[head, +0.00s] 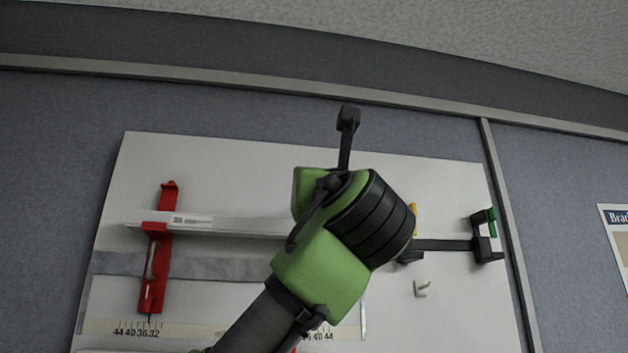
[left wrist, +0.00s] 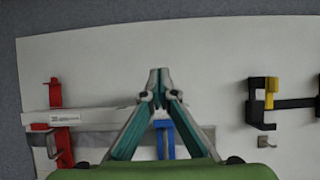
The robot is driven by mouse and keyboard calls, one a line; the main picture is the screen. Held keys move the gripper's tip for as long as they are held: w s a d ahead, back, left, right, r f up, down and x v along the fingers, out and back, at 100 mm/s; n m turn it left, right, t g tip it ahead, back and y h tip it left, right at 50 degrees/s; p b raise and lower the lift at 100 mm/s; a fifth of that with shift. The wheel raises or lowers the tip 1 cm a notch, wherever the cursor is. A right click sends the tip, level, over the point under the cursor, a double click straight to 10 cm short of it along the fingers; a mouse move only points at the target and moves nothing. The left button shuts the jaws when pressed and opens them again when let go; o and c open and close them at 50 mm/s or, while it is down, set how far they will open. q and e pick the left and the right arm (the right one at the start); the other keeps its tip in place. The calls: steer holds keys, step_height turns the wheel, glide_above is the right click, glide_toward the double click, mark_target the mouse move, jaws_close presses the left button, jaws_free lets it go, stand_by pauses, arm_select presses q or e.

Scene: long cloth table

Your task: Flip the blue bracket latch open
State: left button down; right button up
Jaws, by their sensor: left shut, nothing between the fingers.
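The blue bracket (left wrist: 170,142) shows in the left wrist view, seen between my two fingers, over the grey strip on the white board. Parts of it are hidden by the fingers and the green wrist housing, so its latch position cannot be told. In the head view it is hidden behind my left arm. My left gripper (left wrist: 158,77) is shut and empty, its teal-lined fingers meeting at the tips above the bracket in the picture. I cannot tell how far they are from the board. My right gripper is in neither view.
A red bracket (head: 155,268) holds the light rail (head: 220,226) at left. At right is a black bar (head: 442,245) with a green-latched bracket (head: 487,238); a yellow-latched one (left wrist: 262,103) is nearer the middle. A small hook (head: 421,289) is below. Board (head: 240,160) above the rail is clear.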

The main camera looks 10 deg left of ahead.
arm_select(q)
steer(key=s+d+b, duration=0.2)
steer(key=s+b, duration=0.1)
steer(key=s, duration=0.4)
steer(key=shift+d, duration=0.15)
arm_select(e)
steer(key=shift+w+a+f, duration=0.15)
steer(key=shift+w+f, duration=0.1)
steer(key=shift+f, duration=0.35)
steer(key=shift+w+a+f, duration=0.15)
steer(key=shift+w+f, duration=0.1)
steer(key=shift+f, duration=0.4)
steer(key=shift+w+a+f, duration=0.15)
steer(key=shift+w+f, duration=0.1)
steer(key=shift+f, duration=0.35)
